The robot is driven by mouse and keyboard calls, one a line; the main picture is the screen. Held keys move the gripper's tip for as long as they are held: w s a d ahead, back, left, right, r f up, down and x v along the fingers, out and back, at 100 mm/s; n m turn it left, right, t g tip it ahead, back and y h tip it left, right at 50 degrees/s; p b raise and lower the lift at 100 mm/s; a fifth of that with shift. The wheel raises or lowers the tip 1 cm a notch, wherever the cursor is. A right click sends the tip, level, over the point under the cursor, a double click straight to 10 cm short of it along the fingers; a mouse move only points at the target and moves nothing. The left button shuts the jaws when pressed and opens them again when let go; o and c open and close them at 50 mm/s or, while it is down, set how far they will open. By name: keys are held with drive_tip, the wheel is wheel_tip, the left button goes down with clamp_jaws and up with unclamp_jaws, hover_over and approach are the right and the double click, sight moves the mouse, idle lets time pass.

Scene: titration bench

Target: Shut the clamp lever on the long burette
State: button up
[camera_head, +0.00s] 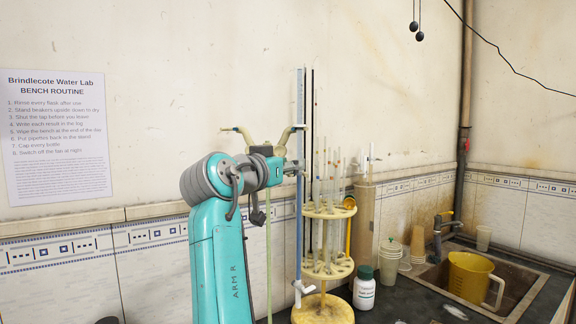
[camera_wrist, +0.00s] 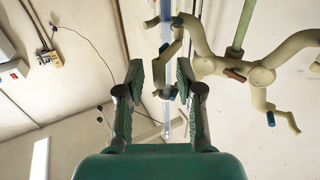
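The long burette (camera_head: 299,215) is a tall blue-tinted tube standing upright, with a white tap near its foot. A beige two-armed clamp (camera_head: 289,133) reaches it near the top. In the wrist view the burette (camera_wrist: 166,108) runs behind my fingers, and the clamp (camera_wrist: 260,75) spreads to the right with blue-tipped jaws. A bent beige piece (camera_wrist: 171,50), possibly the lever, lies by the burette just beyond my fingertips. My gripper (camera_wrist: 160,75) is open and empty, its fingers apart on either side of the burette's line. In the head view my gripper (camera_head: 292,167) is below the clamp.
A round pipette stand (camera_head: 328,210) with several thin tubes is close to the right of the burette. A white bottle (camera_head: 364,290), stacked cups and a sink with a yellow jug (camera_head: 468,277) are further right. The wall is close behind.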

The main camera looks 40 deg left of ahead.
clamp_jaws()
drive_tip(key=shift+d+y, duration=0.1)
drive_tip(key=shift+y, duration=0.2)
drive_tip(key=shift+w+d+n+g+y, duration=0.35)
drive_tip(key=shift+w+n+g+y, duration=0.6)
drive_tip(key=shift+n+g+y, duration=1.65)
drive_tip(key=shift+w+d+n+g+y, duration=0.3)
drive_tip(key=shift+w+n+g+y, duration=0.6)
drive_tip(key=shift+n+g+y, duration=1.65)
drive_tip(key=shift+w+d+n+g+y, duration=0.35)
drive_tip(key=shift+w+n+g+y, duration=0.6)
drive_tip(key=shift+n+g+y, duration=1.6)
